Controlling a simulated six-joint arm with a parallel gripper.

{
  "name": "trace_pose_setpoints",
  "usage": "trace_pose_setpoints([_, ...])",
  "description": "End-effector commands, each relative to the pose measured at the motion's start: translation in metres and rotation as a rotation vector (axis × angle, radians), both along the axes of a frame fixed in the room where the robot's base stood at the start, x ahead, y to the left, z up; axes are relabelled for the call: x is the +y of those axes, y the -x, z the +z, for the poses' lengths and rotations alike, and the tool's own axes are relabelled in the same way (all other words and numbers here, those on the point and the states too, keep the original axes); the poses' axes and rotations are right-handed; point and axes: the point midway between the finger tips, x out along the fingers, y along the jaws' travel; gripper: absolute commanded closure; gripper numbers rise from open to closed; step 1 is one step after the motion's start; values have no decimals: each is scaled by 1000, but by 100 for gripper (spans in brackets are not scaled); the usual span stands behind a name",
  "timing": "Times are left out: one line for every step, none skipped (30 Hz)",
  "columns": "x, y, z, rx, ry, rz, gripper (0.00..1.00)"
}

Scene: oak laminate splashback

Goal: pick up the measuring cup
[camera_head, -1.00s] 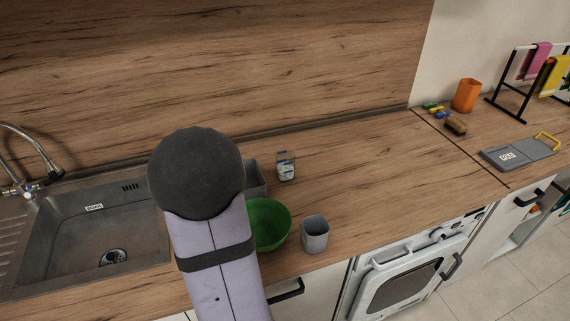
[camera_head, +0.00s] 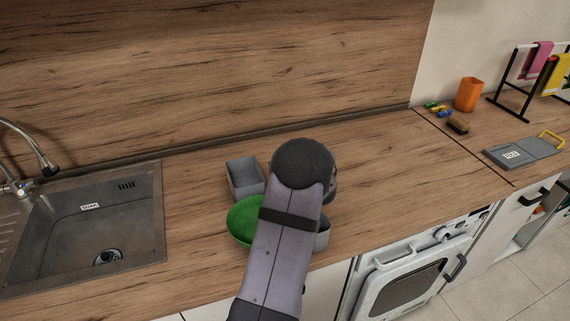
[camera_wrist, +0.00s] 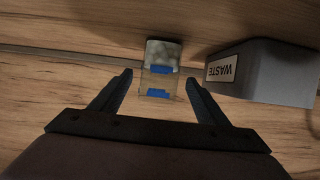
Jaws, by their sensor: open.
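The measuring cup (camera_wrist: 160,82) is a small clear vessel with blue marks. In the wrist view it stands on the wooden counter, upper middle, and shows between my two fingertips. My gripper (camera_wrist: 159,76) is open, with one finger to each side of the cup in the picture. I see no finger touching it, and I cannot tell exactly how far the tips reach along it. In the head view my arm hides the cup and the gripper.
A grey bin labelled WASTE (camera_wrist: 286,76) stands close to the right finger in the wrist view; it also shows in the head view (camera_head: 245,179). A green bowl (camera_head: 243,222) and grey cup (camera_head: 323,236) flank my arm.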

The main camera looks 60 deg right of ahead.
Motion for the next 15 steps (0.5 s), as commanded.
trace_pose_setpoints([-2,-3,-1,0,-1,1,31])
trace_pose_setpoints([-3,-4,-1,1,0,1,31])
trace_pose_setpoints([-5,-6,-2,1,-1,2,31])
trace_pose_setpoints([-6,-8,-3,2,-1,2,31])
trace_pose_setpoints([-8,-10,-4,2,-1,2,31])
trace_pose_setpoints([-10,-11,-5,1,0,1,31])
trace_pose_setpoints([-11,-12,-6,1,0,1,31])
trace_pose_setpoints([-12,-13,-6,1,0,1,31])
trace_pose_setpoints([-12,-13,-7,1,-1,0,31])
trace_pose_setpoints([-13,-13,-7,0,0,0,31])
trace_pose_setpoints([-13,-13,-7,0,0,0,31])
trace_pose_setpoints([-13,-14,-7,0,0,0,31])
trace_pose_setpoints([-13,-14,-7,1,1,0,31])
trace_pose_setpoints([-14,-15,-7,1,1,0,31])
trace_pose_setpoints([-16,-16,-7,1,1,0,31])
